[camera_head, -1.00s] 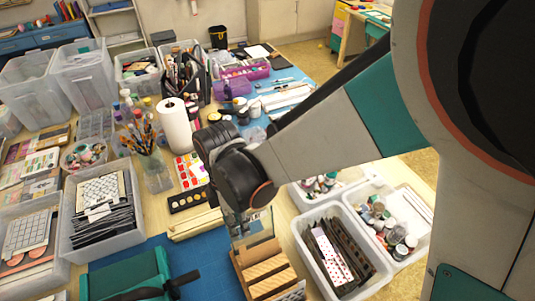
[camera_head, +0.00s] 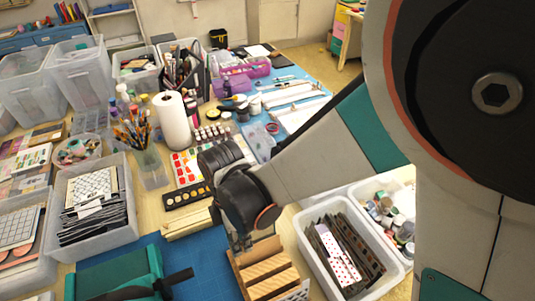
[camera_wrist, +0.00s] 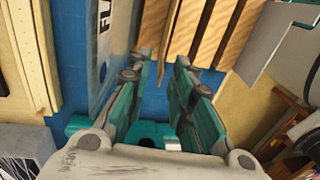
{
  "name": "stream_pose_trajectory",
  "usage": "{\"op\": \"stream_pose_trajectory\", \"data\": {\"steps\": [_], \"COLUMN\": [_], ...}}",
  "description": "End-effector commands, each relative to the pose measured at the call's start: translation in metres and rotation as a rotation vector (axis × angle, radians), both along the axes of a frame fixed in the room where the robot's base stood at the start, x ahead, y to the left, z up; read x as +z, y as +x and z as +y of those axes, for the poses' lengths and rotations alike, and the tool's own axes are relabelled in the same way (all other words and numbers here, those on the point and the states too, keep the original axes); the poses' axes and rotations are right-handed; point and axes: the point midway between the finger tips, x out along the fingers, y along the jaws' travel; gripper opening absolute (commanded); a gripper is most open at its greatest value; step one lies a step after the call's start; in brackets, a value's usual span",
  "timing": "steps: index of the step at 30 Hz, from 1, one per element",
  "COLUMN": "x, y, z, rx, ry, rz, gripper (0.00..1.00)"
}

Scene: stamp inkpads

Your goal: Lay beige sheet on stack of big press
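The big press (camera_head: 115,272) is a teal block with a black lever at the lower left of the head view, cut by the frame edge. A teal part (camera_wrist: 150,132) shows behind my fingers in the wrist view. A slotted wooden rack (camera_head: 265,268) stands right of the press. My gripper (camera_wrist: 166,62) is above the rack's left end, its fingers a little apart. A thin tan strip (camera_wrist: 162,40), possibly the beige sheet edge-on, lies in line with the gap between the tips; I see no clear contact. The stack on the press cannot be made out.
A clear bin of dark files (camera_head: 340,245) stands right of the rack. A paper towel roll (camera_head: 172,120) and brush jar (camera_head: 150,165) stand farther back. Blue mat (camera_head: 205,265) is bare between press and rack.

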Motion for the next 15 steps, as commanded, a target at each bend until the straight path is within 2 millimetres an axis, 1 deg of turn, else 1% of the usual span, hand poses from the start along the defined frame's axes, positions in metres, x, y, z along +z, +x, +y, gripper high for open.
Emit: {"op": "stream_pose_trajectory", "data": {"steps": [5,6,8,9,15], "x": [0.0007,0.0007,0.0008,0.0007,0.0008], "y": [0.0,0.0,0.0,0.0001,0.0001], "z": [0.0,0.0,0.0,-0.0001,-0.0001], "rx": [0.0,0.0,0.0,0.0,0.0], "ry": [0.0,0.0,0.0,0.0,0.0], "rz": [0.0,0.0,0.0,0.0,0.0], "gripper": [0.22,0.17,0.04,0.0,0.0]}}
